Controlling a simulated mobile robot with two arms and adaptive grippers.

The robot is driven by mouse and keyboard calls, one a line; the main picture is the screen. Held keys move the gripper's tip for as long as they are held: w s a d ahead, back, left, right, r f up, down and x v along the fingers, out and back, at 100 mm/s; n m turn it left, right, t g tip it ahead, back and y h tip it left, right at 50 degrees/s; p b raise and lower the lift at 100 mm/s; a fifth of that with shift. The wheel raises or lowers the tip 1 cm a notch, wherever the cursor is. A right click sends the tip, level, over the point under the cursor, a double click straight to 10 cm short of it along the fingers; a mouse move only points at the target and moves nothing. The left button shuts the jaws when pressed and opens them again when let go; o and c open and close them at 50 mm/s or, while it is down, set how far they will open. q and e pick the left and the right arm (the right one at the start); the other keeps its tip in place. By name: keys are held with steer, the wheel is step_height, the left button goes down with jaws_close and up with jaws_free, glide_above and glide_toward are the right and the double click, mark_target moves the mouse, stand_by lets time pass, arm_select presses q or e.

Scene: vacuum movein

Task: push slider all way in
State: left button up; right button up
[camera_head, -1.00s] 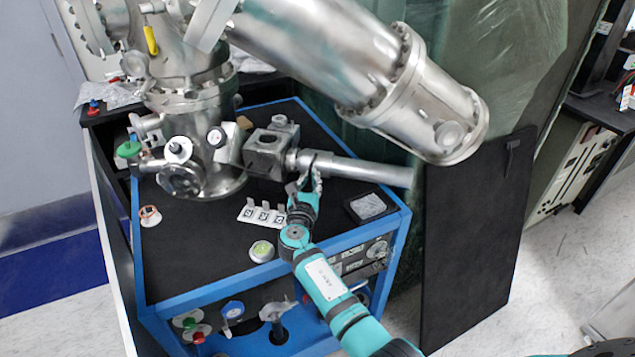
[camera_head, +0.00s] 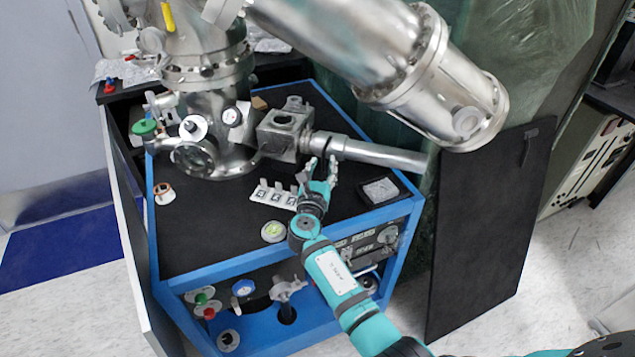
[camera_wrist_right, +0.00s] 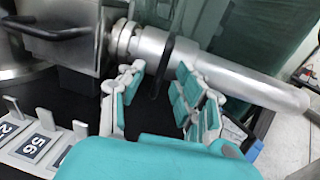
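The slider appears to be the silver tube (camera_head: 385,155) that sticks out to the right from a metal block (camera_head: 285,132). A thin black ring (camera_wrist_right: 163,66) sits around the tube near the block; it also shows in the head view (camera_head: 331,147). My right gripper (camera_head: 321,170) is at the near side of the tube, just below the ring. In the right wrist view its fingers (camera_wrist_right: 156,98) are spread, with the lower part of the ring between them. Neither finger is clearly pressed on the ring. My left gripper is not in view.
A large steel chamber (camera_head: 212,130) and a thick angled pipe (camera_head: 400,75) stand above the black-topped blue cart (camera_head: 225,215). Numbered tags (camera_head: 273,194), a small green-topped disc (camera_head: 273,231) and a grey square piece (camera_head: 380,190) lie on the cart. A black panel (camera_head: 485,235) stands to the right.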

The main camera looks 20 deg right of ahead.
steer(key=v, duration=0.9)
steer(key=shift+s+a, duration=0.15)
steer(key=shift+s, duration=0.2)
